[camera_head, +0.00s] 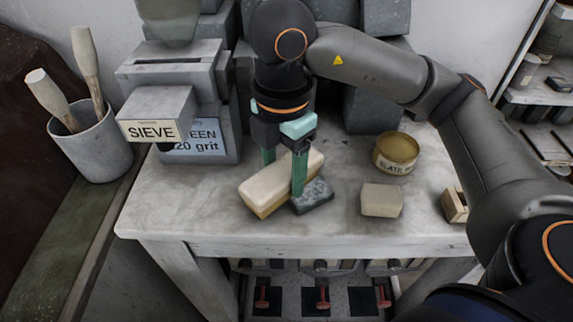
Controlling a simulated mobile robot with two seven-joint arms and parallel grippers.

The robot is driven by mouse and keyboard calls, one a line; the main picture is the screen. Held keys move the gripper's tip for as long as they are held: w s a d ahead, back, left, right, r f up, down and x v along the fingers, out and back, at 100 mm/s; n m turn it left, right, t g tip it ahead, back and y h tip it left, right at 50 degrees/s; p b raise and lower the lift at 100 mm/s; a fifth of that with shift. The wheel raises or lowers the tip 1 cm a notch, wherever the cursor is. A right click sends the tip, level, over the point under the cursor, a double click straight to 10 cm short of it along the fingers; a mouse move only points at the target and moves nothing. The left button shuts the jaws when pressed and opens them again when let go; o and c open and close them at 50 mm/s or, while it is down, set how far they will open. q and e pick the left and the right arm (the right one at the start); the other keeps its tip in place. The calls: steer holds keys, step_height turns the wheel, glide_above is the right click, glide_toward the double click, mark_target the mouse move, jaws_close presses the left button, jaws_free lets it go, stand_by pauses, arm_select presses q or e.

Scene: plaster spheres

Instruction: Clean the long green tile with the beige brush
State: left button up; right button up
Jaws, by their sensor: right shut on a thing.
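The beige brush (262,192) is a long, pale block on the worktable, set at a slant. My right gripper (283,175) reaches down from above with its green fingers on either side of the brush, shut on it. A dark grey, speckled slab (315,195) lies at the brush's right end, partly hidden by the brush and a finger. It may be the tile, but its colour looks grey rather than clearly green. I cannot tell whether the brush rests on it or beside it. My left gripper is not in view.
On the worktable (190,215), a round tin (397,152), a pale block (382,200) and a small wooden piece (455,204) stand right of the brush. A grey box labelled SIEVE (158,112) and grey blocks stand behind. The table's front left is bare.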

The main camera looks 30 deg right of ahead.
steer(key=shift+w+d+b, duration=0.25)
steer(key=shift+d, duration=0.85)
steer(key=shift+w+d+b, duration=0.25)
steer(key=shift+d, duration=0.8)
steer(key=shift+a, duration=0.1)
steer(key=shift+s+a+r+p, duration=0.15)
steer(key=shift+a+p, duration=0.15)
steer(key=shift+a, duration=0.45)
steer(key=shift+s+a, duration=0.2)
steer(key=shift+a, duration=0.5)
steer(key=shift+s+a, duration=0.15)
steer(key=shift+a, duration=0.5)
